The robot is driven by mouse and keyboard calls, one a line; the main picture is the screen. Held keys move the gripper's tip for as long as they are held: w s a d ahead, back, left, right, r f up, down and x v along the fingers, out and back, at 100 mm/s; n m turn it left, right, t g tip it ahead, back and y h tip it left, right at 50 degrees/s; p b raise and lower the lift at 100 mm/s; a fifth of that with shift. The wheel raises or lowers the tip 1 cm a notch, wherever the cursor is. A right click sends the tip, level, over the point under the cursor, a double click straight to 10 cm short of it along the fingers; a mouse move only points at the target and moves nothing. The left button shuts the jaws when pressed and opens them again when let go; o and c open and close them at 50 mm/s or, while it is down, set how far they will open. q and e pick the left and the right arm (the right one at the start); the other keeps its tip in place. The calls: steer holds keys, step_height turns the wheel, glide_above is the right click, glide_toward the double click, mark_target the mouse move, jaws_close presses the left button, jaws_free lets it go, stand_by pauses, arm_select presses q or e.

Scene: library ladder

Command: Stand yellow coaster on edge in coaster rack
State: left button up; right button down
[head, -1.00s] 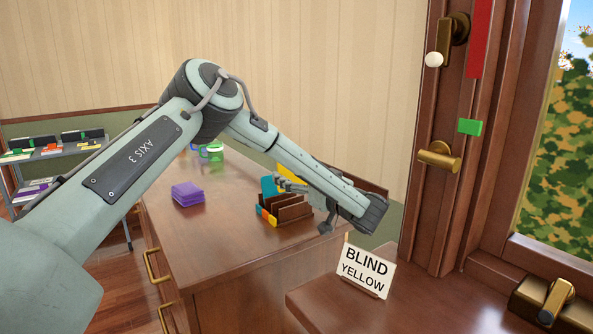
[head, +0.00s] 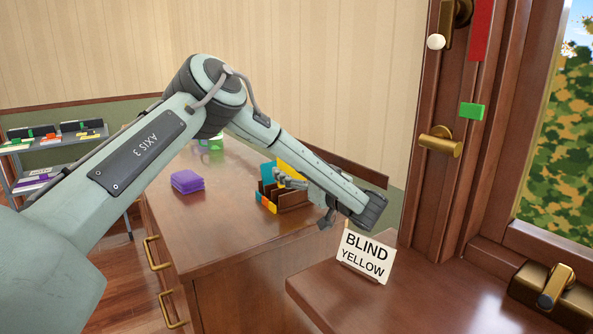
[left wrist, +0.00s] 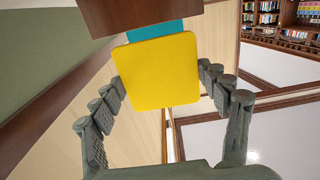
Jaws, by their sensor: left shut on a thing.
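The brown coaster rack (head: 293,198) stands on the wooden cabinet top, with coloured patches along its left end. A teal coaster (head: 267,173) stands upright at the rack. My left gripper (head: 289,181) is shut on the yellow coaster (head: 291,166), at the rack and to the right of the teal one. In the left wrist view the yellow coaster (left wrist: 157,72) lies flat-faced between the fingers, partly covering the teal coaster (left wrist: 155,30). The rack's brown wood (left wrist: 130,12) shows above them. I cannot tell whether the yellow coaster touches the rack. My right gripper is not in view.
A purple stack (head: 187,181) lies on the cabinet top (head: 215,225), left of the rack. A green mug (head: 212,144) is partly hidden behind my arm. A "BLIND YELLOW" sign (head: 364,258) stands on the nearer wooden surface. The cabinet's front part is clear.

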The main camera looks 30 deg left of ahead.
arm_select(q)
steer(key=shift+p, duration=0.4)
steer(key=shift+p, duration=0.7)
stand_by(1.0)
steer(key=shift+f+b, duration=0.35)
steer(key=shift+f, duration=0.45)
steer(key=shift+f, duration=0.15)
